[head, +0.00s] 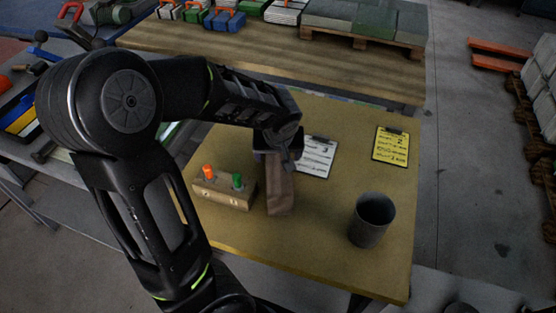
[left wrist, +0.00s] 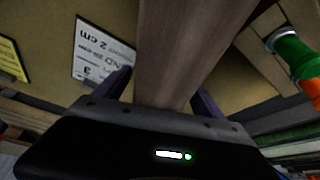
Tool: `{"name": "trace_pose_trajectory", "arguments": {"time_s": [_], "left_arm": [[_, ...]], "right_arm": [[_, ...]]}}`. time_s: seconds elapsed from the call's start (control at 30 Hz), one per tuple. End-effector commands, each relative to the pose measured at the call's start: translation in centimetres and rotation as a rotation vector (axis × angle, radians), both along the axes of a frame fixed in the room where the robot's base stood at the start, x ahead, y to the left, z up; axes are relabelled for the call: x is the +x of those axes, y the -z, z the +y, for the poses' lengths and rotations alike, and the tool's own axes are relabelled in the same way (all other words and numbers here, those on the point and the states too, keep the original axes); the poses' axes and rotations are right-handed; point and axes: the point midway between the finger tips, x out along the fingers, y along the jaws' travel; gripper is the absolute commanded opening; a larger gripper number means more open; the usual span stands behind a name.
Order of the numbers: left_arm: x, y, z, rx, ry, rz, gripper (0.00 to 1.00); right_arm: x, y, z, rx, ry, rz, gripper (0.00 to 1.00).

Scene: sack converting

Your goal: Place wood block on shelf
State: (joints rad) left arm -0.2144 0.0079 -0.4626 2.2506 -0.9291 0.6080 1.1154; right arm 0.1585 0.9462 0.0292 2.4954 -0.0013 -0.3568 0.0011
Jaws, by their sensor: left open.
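A brown wood block (head: 280,193) stands roughly upright over the yellow-brown table, below my left gripper (head: 278,158). In the left wrist view the wood block (left wrist: 180,45) runs between the two dark fingers of my left gripper (left wrist: 163,92). The jaws are open around the block; the hand hides its upper end. I cannot tell whether its lower end touches the table. A long wooden shelf surface (head: 190,42) lies behind the table. My right gripper is not in view.
The table (head: 330,240) holds a wooden holder (head: 225,193) with orange and green pegs left of the block, a dark grey cup (head: 372,220) to the right, a white clipboard (head: 318,158) and a yellow clipboard (head: 391,147). Crates and stacked goods crowd the shelf's back.

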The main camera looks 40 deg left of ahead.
Motion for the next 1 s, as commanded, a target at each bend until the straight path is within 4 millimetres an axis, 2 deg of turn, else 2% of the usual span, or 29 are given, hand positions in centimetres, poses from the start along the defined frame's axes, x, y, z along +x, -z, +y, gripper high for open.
{"name": "trace_pose_trajectory", "arguments": {"time_s": [0.07,1.0], "left_arm": [[0.0,-0.01,0.0,0.0,0.0,0.0,0.8],[0.02,-0.02,-0.04,-0.001,0.0,-0.001,0.03]], "right_arm": [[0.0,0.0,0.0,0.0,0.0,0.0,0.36],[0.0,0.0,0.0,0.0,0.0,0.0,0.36]]}}
